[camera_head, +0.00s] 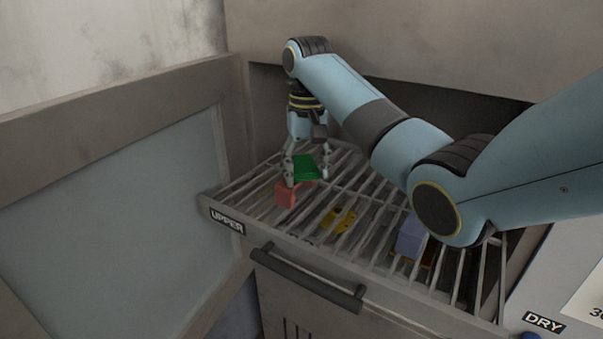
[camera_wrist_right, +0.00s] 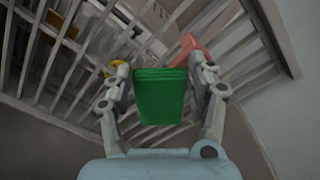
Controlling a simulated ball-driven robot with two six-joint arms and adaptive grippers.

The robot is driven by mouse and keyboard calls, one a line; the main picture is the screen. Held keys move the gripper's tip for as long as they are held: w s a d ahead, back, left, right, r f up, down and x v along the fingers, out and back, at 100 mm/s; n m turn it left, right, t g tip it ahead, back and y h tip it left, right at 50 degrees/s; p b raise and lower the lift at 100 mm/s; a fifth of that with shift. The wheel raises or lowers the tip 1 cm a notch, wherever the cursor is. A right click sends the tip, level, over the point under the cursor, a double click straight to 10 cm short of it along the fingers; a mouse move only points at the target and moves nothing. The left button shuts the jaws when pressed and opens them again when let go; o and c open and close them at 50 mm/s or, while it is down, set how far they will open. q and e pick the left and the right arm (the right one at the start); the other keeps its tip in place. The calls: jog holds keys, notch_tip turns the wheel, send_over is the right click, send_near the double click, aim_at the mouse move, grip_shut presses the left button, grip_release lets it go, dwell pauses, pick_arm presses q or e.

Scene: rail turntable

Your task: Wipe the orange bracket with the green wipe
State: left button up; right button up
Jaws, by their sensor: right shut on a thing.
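The green wipe (camera_head: 305,170) is a folded block between the fingers of my right gripper (camera_head: 307,176), which is shut on it. In the right wrist view the wipe (camera_wrist_right: 160,97) fills the gap between the two fingertips (camera_wrist_right: 160,88). The orange bracket (camera_head: 286,195), salmon-red here, sits at the front left of the wire rack, just in front of the wipe. It also shows beyond the right finger in the wrist view (camera_wrist_right: 187,47). I cannot tell whether the wipe touches the bracket. My left gripper is not in view.
The wire rack (camera_head: 355,228), labelled UPPER, has open gaps between its bars. A yellow part (camera_head: 338,218) and a bluish-purple block (camera_head: 411,237) lie to the right of the bracket. An open door panel (camera_head: 110,190) stands left; a dark handle (camera_head: 305,281) runs below the rack's front.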

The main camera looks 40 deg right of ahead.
jog(key=shift+w+d, duration=0.2)
jog(key=shift+d, duration=0.3)
jog(key=shift+w+d, duration=0.2)
jog(key=shift+d, duration=0.25)
jog(key=shift+s+a, duration=0.35)
jog(key=shift+a, duration=0.4)
jog(key=shift+s+a, duration=0.3)
jog(key=shift+a, duration=0.45)
jog(key=shift+s+a, duration=0.35)
jog(key=shift+a, duration=0.4)
